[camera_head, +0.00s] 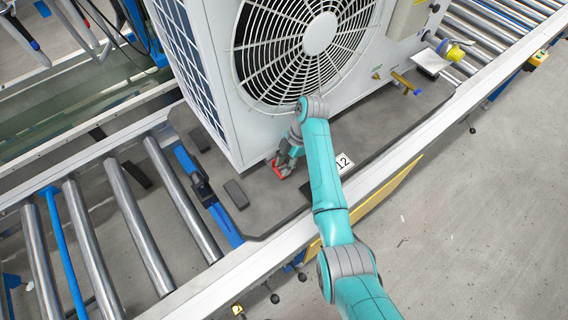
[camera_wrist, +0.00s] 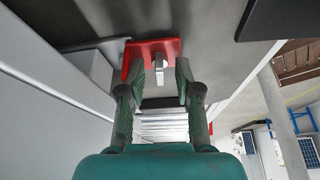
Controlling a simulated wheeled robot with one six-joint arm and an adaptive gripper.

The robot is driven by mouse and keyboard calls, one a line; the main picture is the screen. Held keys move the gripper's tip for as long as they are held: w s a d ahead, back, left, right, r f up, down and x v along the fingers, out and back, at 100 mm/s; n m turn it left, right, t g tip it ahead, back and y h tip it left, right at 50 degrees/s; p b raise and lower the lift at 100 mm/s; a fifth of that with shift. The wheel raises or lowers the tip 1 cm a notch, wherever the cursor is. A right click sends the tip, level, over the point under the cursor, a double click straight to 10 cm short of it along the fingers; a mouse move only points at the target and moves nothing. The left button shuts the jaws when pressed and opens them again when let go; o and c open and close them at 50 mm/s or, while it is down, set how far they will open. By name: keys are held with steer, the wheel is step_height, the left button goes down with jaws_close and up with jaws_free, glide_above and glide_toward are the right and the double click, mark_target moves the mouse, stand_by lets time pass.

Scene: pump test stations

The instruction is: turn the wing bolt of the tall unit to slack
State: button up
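The tall unit (camera_head: 215,105) is a white housing with a big round fan grille, standing on a dark grey pallet. A small red part (camera_head: 281,168) sits low at the unit's front foot. It also shows in the wrist view (camera_wrist: 150,48) as a flat red piece with a small pale metal bolt (camera_wrist: 158,58) in its middle. I cannot tell the bolt's turn position. My gripper (camera_head: 287,158) is low beside the unit, at the red part. In the wrist view my gripper (camera_wrist: 160,68) has its fingers apart, either side of the metal bolt, with no clear grip on it.
The pallet (camera_head: 262,208) lies on a roller conveyor (camera_head: 140,225) with a pale side rail (camera_head: 410,145). A tag marked 12 (camera_head: 343,163) lies near my arm. Grey floor (camera_head: 480,220) is clear at the right.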

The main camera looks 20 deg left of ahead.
mark_target(286, 164)
steer(key=shift+r, duration=0.1)
steer(key=v, duration=0.5)
steer(key=shift+w+d, duration=0.35)
steer(key=w+d, duration=0.7)
steer(key=w, duration=0.1)
steer(key=shift+d, duration=0.3)
